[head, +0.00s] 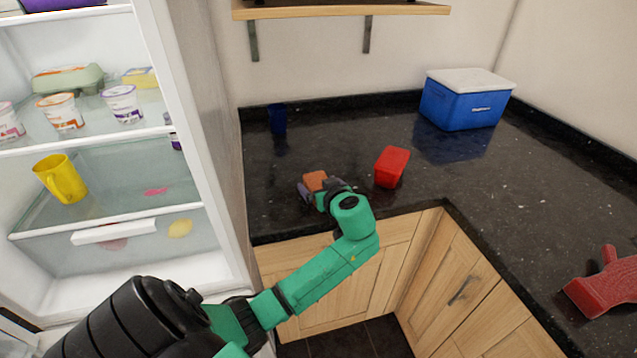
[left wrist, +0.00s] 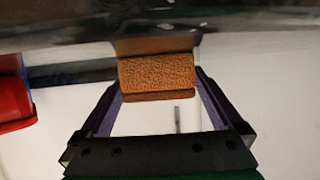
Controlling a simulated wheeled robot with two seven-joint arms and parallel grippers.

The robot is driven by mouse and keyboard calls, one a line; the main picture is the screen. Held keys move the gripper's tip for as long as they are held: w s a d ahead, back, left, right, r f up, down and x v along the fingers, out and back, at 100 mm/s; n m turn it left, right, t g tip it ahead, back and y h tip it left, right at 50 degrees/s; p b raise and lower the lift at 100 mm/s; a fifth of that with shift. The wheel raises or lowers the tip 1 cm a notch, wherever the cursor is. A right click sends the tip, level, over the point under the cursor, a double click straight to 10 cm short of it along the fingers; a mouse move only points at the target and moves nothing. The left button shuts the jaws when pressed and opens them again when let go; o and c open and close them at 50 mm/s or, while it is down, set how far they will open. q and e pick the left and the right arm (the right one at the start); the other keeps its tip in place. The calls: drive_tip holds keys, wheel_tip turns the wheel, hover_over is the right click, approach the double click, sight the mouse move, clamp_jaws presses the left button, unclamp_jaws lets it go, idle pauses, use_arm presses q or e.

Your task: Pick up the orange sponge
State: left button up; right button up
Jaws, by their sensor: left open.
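The orange sponge (head: 315,180) lies on the dark granite counter near its front edge, left of the red container. My left gripper (head: 318,190) is at the sponge, with its wrist partly hiding the view of the fingers. In the left wrist view the sponge (left wrist: 157,77) sits between the tips of the two open purple fingers of my left gripper (left wrist: 158,85). Whether the fingers touch its sides I cannot tell. My right gripper is not clearly in view; a red object is at the lower right.
A red container (head: 391,167) stands close to the right of the sponge. A dark blue cup (head: 277,119) and a blue cooler with a white lid (head: 465,100) stand farther back. The open fridge (head: 190,130) is at left. A red object (head: 604,285) lies at right.

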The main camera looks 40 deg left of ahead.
use_arm(q)
drive_tip(key=shift+w+a+f, duration=0.1)
drive_tip(key=shift+a+f, duration=0.05)
drive_tip(key=c, duration=1.2)
